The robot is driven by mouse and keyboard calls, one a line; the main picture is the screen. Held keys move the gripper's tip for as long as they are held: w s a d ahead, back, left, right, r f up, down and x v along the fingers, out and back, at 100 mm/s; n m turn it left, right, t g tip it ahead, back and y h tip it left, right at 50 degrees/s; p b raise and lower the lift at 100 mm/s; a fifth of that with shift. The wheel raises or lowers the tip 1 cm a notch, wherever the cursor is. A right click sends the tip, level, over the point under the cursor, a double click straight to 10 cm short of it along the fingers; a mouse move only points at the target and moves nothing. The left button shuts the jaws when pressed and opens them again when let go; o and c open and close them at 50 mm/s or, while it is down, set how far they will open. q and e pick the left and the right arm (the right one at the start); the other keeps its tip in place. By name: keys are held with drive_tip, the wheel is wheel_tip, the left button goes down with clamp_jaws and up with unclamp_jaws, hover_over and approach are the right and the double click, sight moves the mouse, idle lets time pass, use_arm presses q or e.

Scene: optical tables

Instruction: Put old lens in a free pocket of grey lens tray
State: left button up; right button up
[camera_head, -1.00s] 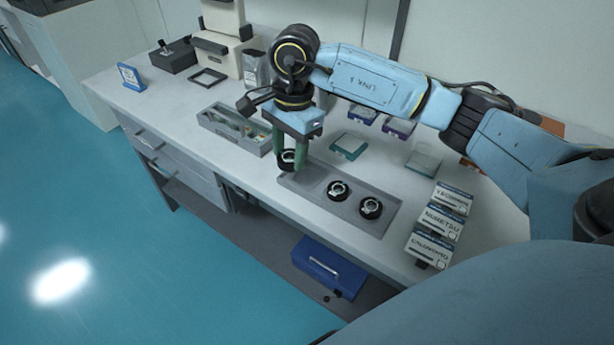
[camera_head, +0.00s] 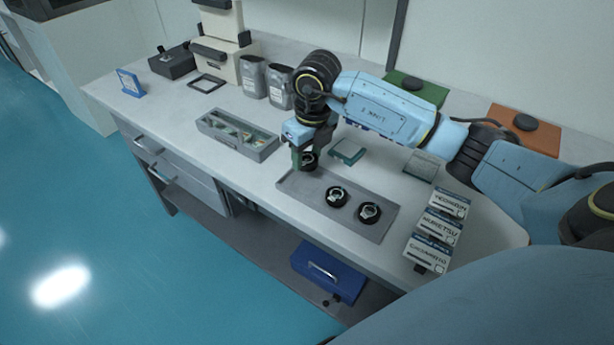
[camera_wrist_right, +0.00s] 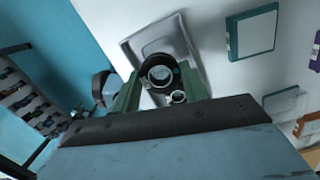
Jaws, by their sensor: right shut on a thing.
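My right gripper (camera_head: 306,160) is shut on a black-rimmed round lens (camera_head: 309,161), which I take to be the old lens. It holds the lens at the far left part of a shallow grey tray (camera_head: 292,182); I cannot tell whether the lens touches the tray. In the right wrist view, the green fingers (camera_wrist_right: 160,88) stand either side of a black ring with a clear centre (camera_wrist_right: 160,73). Two more black-rimmed lenses, one nearer the middle (camera_head: 336,196) and one nearer the right end (camera_head: 369,213), sit in the tray. My left gripper is out of view.
A divided grey box (camera_head: 265,154) with small parts stands to the left. Labelled boxes (camera_head: 440,226) line the right. A teal-edged case (camera_head: 347,151) lies behind the tray. Grey pouches (camera_head: 253,77) stand at the back. A blue toolbox (camera_head: 328,272) is below the table.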

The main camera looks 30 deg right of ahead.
sight(307, 185)
drive_tip(key=shift+f, duration=3.15)
drive_tip(key=shift+f, duration=0.1)
drive_tip(key=o, duration=0.8)
drive_tip(key=shift+b, duration=0.3)
drive_tip(key=shift+c, duration=0.2)
drive_tip(key=r, duration=0.4)
drive_tip(key=s+r, duration=0.1)
drive_tip(key=r, duration=0.3)
drive_tip(key=r+p, duration=0.1)
drive_tip(key=r, duration=0.3)
drive_tip(key=shift+s+d+r, duration=0.1)
drive_tip(key=shift+s+r, duration=0.05)
drive_tip(key=shift+s, duration=0.05)
